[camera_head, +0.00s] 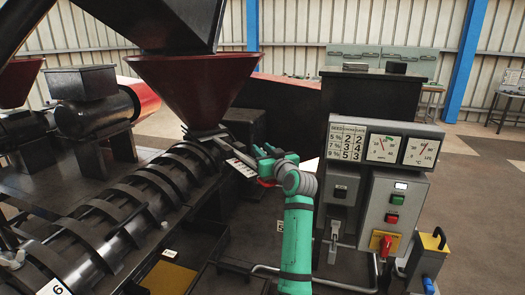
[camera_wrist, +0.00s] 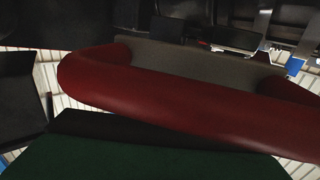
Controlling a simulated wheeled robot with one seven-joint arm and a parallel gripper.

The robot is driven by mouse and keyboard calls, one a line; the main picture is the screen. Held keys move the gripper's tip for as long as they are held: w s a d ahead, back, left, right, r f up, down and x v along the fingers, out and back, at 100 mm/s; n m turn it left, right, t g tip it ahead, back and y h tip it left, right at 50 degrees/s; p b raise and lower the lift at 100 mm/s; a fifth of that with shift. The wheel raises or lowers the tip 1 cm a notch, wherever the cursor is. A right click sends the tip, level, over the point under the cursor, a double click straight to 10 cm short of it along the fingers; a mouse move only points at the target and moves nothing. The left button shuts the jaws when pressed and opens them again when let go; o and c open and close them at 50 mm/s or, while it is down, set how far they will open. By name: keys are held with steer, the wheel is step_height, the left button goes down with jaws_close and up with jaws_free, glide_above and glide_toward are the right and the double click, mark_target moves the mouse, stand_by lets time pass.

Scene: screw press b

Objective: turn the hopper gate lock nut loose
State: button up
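The dark red hopper (camera_head: 190,88) stands above the ribbed black press barrel (camera_head: 130,200). Its narrow lower end meets a dark gate area (camera_head: 205,133) with flat pale metal parts. I cannot make out the lock nut; it is too small or hidden. My green arm reaches up from the bottom of the head view, and my gripper (camera_head: 262,160) is right of the hopper's lower end, near a labelled plate (camera_head: 240,167). Its fingers cannot be told apart there. In the wrist view a thick rounded red bar (camera_wrist: 180,95) crosses close to the camera, above a dark green surface. No fingertips or held thing show clearly.
A grey control cabinet (camera_head: 392,200) with gauges, buttons and a red-handled switch (camera_head: 386,243) stands right of my arm. A black motor housing (camera_head: 95,108) is at the left. A dark cabinet (camera_head: 370,105) stands behind. Open floor (camera_head: 485,190) shows at the far right.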

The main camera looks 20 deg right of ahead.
jaws_close()
steer(key=shift+y, duration=0.4)
steer(key=n+g+y, duration=0.1)
steer(key=n+y, duration=0.2)
steer(key=y, duration=0.2)
steer(key=shift+w+n+g, duration=0.1)
steer(key=shift+n+g, duration=0.3)
steer(key=shift+n+y, duration=0.4)
steer(key=shift+y, duration=0.2)
jaws_free()
